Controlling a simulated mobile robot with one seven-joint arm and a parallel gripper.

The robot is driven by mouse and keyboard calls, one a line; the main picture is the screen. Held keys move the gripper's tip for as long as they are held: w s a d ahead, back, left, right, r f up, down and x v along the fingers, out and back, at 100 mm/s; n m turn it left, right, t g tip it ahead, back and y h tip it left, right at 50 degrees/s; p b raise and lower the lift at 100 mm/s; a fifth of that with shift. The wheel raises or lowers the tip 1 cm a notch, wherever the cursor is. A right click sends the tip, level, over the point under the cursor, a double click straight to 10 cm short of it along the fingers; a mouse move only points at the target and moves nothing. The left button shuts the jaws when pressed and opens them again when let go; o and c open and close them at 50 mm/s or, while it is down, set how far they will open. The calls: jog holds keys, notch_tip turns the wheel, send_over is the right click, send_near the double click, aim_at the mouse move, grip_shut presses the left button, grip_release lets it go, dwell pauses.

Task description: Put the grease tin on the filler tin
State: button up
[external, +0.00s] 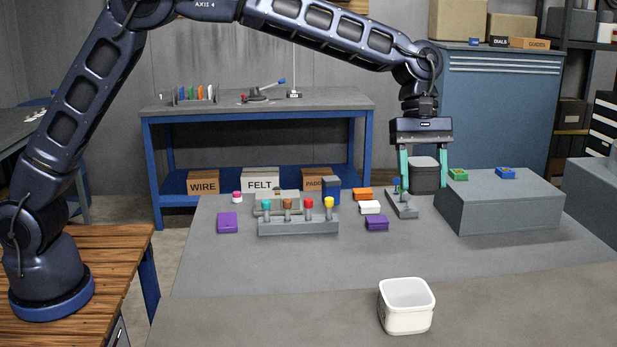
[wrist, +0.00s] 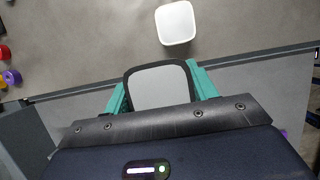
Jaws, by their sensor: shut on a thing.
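My gripper (external: 424,172) has teal fingers and points down over the back of the grey table. It is shut on a dark tin with a grey top, which I take as the grease tin (external: 426,180). The tin is upright and looks raised above the table. In the wrist view it sits between the fingers, its grey top (wrist: 160,86) facing the camera. A white, rounded-square tin, which I take as the filler tin (external: 406,318), stands alone at the front of the table, apart from the gripper. It also shows at the top of the wrist view (wrist: 175,22).
A grey raised block (external: 505,208) with small green and blue pieces stands right of the gripper. A small lever stand (external: 401,205) is just left below it. A rack of coloured pegs (external: 298,226) and several small blocks lie farther left. Table around the white tin is clear.

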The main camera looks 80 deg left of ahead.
notch_tip(320, 180, up, 4)
send_over(410, 300)
jog(key=a, duration=0.2)
jog(key=f, duration=1.9)
jog(key=shift+d+f, duration=0.25)
jog(key=shift+f, duration=0.1)
jog(key=shift+f, duration=0.1)
jog(key=o, duration=1.1)
jog(key=shift+o, duration=0.2)
